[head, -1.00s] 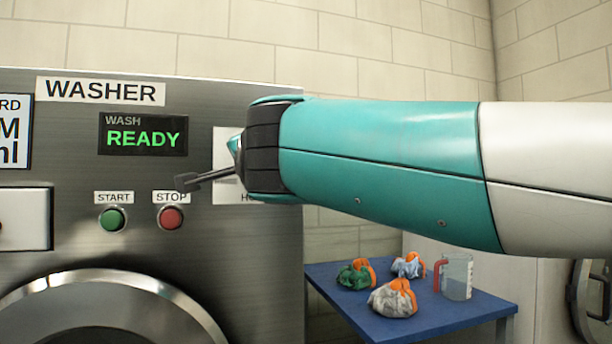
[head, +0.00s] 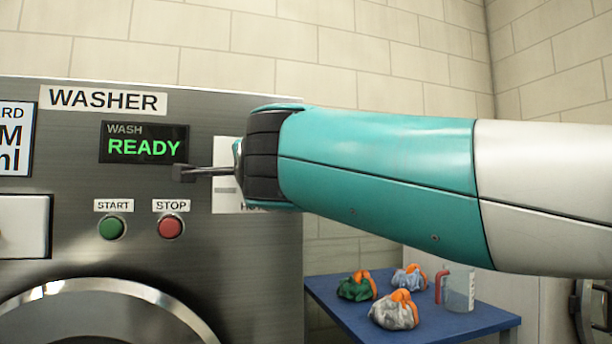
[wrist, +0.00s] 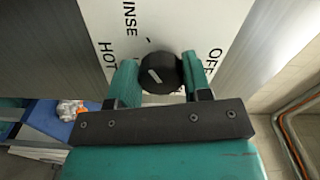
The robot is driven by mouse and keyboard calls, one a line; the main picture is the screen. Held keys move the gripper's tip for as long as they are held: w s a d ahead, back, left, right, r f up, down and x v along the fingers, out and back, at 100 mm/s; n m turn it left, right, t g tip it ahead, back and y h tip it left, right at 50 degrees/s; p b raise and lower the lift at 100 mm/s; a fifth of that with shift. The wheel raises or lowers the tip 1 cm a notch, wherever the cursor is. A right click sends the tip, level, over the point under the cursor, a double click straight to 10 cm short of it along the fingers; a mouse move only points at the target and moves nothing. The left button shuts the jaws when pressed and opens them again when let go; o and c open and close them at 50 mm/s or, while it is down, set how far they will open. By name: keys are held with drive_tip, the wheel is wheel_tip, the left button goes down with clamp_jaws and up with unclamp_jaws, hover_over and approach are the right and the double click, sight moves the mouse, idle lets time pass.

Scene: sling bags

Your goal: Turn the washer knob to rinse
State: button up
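The round black washer knob (wrist: 161,73) with a white mark shows in the wrist view, on a white dial plate (wrist: 166,22). The plate carries the words RINSE (partly cut off), HOT and OFF. The white mark is slanted and lies towards the picture's upper left; I cannot tell exactly which word it points to. My gripper (wrist: 161,76) has one teal finger on each side of the knob, both seeming to touch it. In the head view my wrist hides the knob and most of the plate (head: 226,203). The washer (head: 60,260) display reads WASH READY.
A green START button (head: 111,227) and a red STOP button (head: 171,226) sit left of my wrist, above the round door (head: 75,300). A blue table (head: 440,323) at the lower right holds several cloth bundles (head: 396,311) and a clear jug (head: 460,291).

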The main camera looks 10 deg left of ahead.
drive_tip(key=o, duration=0.4)
drive_tip(key=shift+c, duration=0.2)
drive_tip(key=shift+s, duration=0.1)
drive_tip(key=b+v, duration=0.3)
drive_tip(key=v, duration=1.4)
drive_tip(key=shift+s, duration=0.15)
